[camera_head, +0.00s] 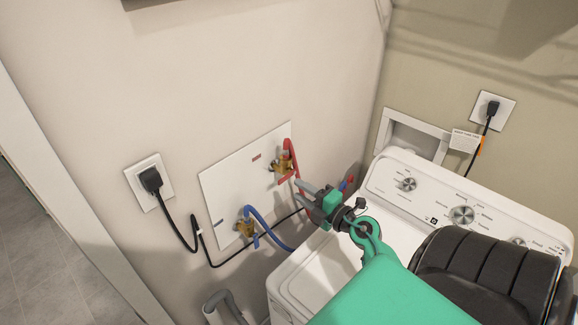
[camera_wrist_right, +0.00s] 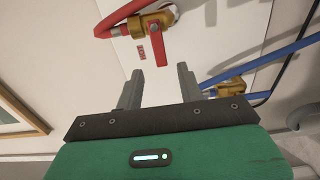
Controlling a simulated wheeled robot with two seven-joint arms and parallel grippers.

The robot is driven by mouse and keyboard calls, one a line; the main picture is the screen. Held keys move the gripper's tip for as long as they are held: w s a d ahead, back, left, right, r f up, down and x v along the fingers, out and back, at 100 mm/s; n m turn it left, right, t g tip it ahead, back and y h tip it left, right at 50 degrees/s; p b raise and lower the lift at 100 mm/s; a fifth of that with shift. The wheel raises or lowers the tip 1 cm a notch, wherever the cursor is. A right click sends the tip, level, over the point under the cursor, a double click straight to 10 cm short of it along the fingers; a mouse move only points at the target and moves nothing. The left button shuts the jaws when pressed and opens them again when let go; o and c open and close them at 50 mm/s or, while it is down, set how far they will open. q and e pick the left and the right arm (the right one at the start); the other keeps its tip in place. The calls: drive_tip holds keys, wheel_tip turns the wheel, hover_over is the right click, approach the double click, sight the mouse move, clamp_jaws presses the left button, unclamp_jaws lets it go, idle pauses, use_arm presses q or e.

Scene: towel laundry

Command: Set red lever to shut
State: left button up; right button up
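The red lever (camera_head: 286,179) sits on a brass valve (camera_head: 281,166) at the upper right of a white wall panel (camera_head: 222,188). In the wrist view the red lever (camera_wrist_right: 158,48) hangs down from the brass valve, its lower end close to the gap between the fingertips. My right gripper (camera_head: 300,189) is just right of and below the valve. In the wrist view my right gripper (camera_wrist_right: 160,68) is open, with nothing between its fingers. I cannot tell whether a finger touches the lever. My left gripper is not in view.
A red hose (camera_head: 299,188) runs from the valve beside my gripper. A second brass valve (camera_head: 245,228) with a blue hose (camera_head: 266,226) is lower left. A black cord (camera_head: 192,236) crosses below the panel. A white washer (camera_head: 308,283) stands below and right.

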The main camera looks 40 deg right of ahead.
drive_tip(key=shift+s+d+b, duration=0.2)
drive_tip(key=shift+s+b, duration=0.45)
drive_tip(key=shift+s, duration=1.6)
